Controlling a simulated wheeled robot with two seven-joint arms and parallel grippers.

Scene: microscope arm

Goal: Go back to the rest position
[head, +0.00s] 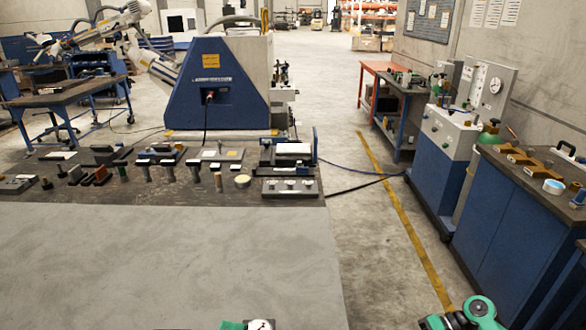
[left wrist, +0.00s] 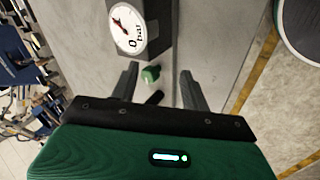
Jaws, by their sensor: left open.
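My left gripper (left wrist: 160,90) shows in the left wrist view with its two dark fingers apart. Past the fingertips is a round white pressure gauge (left wrist: 127,28) marked 0 bar, on a dark block. A small green knob (left wrist: 151,74) appears between the fingers in the picture, and I see no finger touching it. In the head view, the gauge (head: 260,325) and a green part (head: 232,325) beside it are cut off by the bottom edge. Neither gripper's fingers show in the head view.
A grey table (head: 150,260) fills the lower left, its front clear and its back edge lined with several metal parts. A blue machine (head: 220,85) stands behind. A blue workbench (head: 500,205) with tools stands at right. Open floor with a yellow line (head: 400,225) lies between.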

